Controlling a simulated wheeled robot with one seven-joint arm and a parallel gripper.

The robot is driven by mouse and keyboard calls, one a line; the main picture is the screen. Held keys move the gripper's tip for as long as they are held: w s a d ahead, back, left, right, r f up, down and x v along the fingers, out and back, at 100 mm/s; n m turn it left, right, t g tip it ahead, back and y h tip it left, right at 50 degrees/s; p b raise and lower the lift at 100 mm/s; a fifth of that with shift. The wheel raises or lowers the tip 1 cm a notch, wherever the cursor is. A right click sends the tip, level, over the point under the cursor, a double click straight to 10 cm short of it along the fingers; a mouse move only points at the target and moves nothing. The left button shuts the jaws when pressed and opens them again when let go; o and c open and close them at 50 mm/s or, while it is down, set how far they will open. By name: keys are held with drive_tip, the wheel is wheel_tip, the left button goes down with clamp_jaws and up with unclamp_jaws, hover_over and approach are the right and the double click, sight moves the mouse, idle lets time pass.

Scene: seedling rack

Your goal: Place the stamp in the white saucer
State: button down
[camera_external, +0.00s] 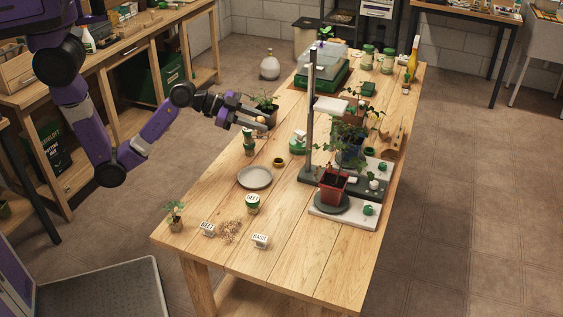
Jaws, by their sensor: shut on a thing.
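My gripper (262,121) is over the left side of the wooden table, above and behind the white saucer. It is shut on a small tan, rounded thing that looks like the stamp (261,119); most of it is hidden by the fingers. The white saucer (255,178) lies flat on the table near its left edge, looks greyish and is empty. The gripper and stamp are apart from it.
A green-and-white jar (253,204) stands in front of the saucer, and a small dark pot (279,162) behind it. A green bottle (249,142) stands below the gripper.

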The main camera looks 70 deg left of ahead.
drive_tip(key=s+a+r, duration=0.1)
drive_tip(key=a, duration=0.2)
drive_tip(key=b, duration=0.1)
hover_over(255, 178)
drive_tip(key=shift+t+y, duration=0.3)
wheel_tip(255, 178, down, 20)
drive_tip(key=shift+r, duration=0.2)
drive_tip(key=shift+f, duration=0.1)
drive_tip(key=shift+f+b, duration=0.15)
drive_tip(key=shift+b, duration=0.15)
drive_tip(key=c, duration=1.1)
unclamp_jaws()
